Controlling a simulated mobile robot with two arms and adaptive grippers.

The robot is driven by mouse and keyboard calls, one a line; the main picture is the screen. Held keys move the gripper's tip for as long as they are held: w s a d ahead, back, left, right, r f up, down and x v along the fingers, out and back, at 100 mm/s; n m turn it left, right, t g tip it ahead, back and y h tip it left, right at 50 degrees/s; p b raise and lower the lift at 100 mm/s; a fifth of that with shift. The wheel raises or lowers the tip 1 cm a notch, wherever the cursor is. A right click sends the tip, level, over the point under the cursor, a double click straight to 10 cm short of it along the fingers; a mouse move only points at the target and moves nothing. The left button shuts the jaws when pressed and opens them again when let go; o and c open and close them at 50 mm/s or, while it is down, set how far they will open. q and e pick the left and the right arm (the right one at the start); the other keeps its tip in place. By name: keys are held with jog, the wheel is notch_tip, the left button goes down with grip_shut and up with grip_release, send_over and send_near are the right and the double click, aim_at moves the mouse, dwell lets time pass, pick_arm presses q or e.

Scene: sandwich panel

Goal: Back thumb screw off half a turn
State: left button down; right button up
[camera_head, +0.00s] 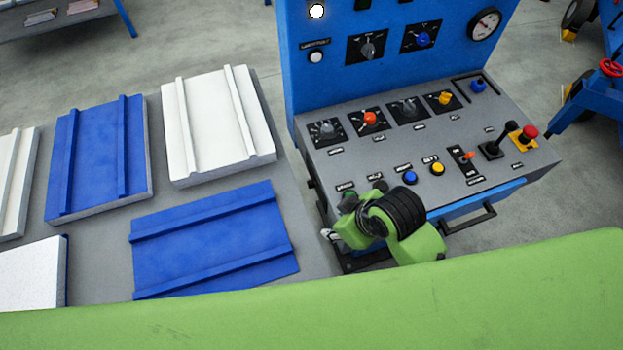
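I cannot pick out a thumb screw for certain. The grey control panel (410,160) carries several knobs, buttons and levers. A green and black wrist of mine stands at its front left corner and hides part of that corner. It seems to be my right one. A small silvery piece (331,236) shows at the wrist's left side; I cannot tell whether it is a fingertip or a screw. The fingers are mostly hidden, so open or shut does not show. My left gripper is not in view.
Blue and white panels, one a blue panel (215,240), lie on the grey table at left. A lever (495,142) and a red mushroom button (529,132) stand up at the panel's right. A black handle (468,219) juts from its front.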

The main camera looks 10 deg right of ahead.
jog(key=w+a+n, duration=0.6)
jog(key=w+n, duration=0.1)
jog(key=n+h, duration=0.2)
jog(key=n, duration=0.4)
send_near(311, 184)
jog(key=shift+m+g, duration=0.3)
jog(key=x, duration=0.9)
jog(key=shift+w, duration=0.35)
jog(key=shift+d, duration=0.1)
grip_shut()
